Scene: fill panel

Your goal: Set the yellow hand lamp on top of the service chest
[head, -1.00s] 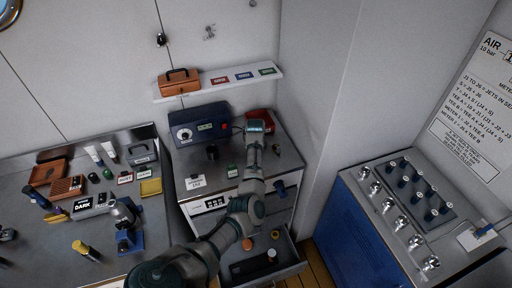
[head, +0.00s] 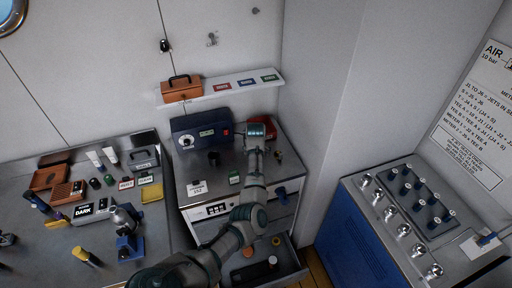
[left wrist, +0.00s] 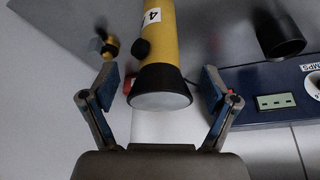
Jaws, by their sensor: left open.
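The yellow hand lamp (left wrist: 161,35), with a black head and a pale lens, is between my open left fingers in the left wrist view. A gap shows on each side, so neither finger touches its head. The grey top of the service chest (head: 225,179) lies beyond it, but I cannot tell whether the lamp rests on it. In the head view my arm hides the lamp. My left gripper (head: 257,132) is over the back of the chest top; it also shows in the left wrist view (left wrist: 160,95). My right gripper is not in view.
A black cup (head: 213,158) and small items are nearby. The chest drawer (head: 290,268) is open. A yellow-and-black tool (head: 86,257) lies on the left bench.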

